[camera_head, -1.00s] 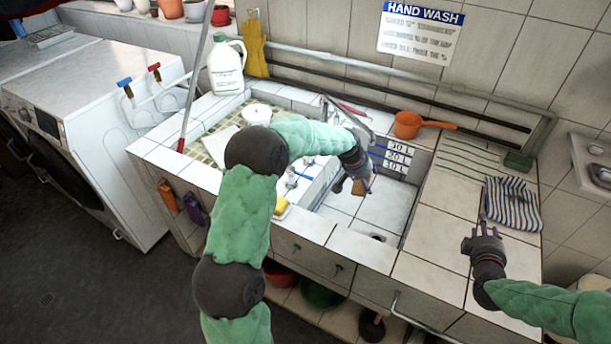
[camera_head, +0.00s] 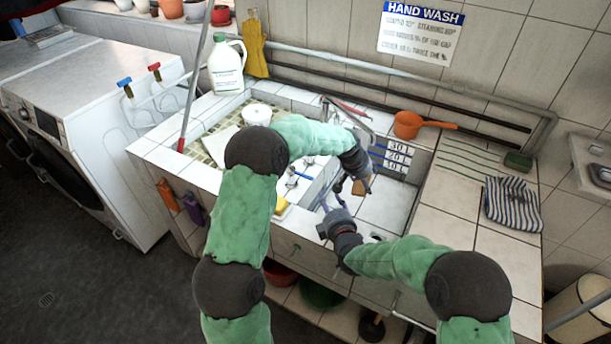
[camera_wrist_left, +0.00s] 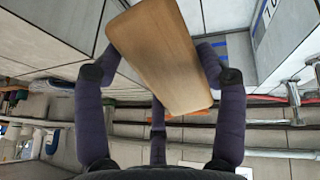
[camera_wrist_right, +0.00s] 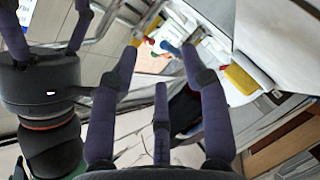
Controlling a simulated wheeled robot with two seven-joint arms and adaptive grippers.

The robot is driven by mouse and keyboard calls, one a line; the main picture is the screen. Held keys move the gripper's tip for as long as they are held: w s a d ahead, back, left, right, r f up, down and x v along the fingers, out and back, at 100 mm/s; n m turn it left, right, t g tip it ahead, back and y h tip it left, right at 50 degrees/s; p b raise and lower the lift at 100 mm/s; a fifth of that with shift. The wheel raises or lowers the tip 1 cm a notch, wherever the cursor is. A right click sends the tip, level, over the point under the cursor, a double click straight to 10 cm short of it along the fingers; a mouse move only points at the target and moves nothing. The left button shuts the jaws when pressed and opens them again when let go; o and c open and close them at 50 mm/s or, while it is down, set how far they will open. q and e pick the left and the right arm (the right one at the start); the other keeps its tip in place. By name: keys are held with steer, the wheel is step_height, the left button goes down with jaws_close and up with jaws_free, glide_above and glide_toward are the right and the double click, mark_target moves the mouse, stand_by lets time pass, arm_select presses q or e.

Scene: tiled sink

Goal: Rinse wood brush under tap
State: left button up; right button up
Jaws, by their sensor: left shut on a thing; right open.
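The wood brush (camera_head: 360,187) is in my left gripper (camera_head: 362,180), held over the sink basin, mostly hidden by the hand in the head view. In the left wrist view its flat tan wooden face (camera_wrist_left: 160,50) lies between the fingers; no bristles show. My right gripper (camera_head: 333,203) is open and empty over the front part of the basin, left of and nearer than the brush. The right wrist view shows a blue tap handle (camera_wrist_right: 167,46) and a red one (camera_wrist_right: 150,41) beyond its spread fingers. I see no water running.
A yellow sponge (camera_head: 281,206) lies on the left basin rim. An orange dipper (camera_head: 408,125) stands at the back, and a striped cloth (camera_head: 512,204) lies on the right counter. A white jug (camera_head: 226,67) stands at back left. The right counter's front is clear.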

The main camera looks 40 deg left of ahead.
mark_target(306, 176)
steer(key=a, duration=0.1)
steer(key=s+a+n+y, duration=0.1)
steer(key=a+n, duration=0.1)
steer(key=shift+s+r+y, duration=0.25)
steer(key=shift+r+y, duration=0.05)
steer(key=shift+r, duration=0.05)
steer(key=shift+s+a+r+n+g, duration=0.1)
steer(key=shift+a+n+g, duration=0.15)
steer(key=shift+n+g, duration=0.05)
steer(key=shift+a, duration=0.3)
steer(key=x, duration=1.1)
steer(key=shift+a+r, duration=0.1)
jaws_close()
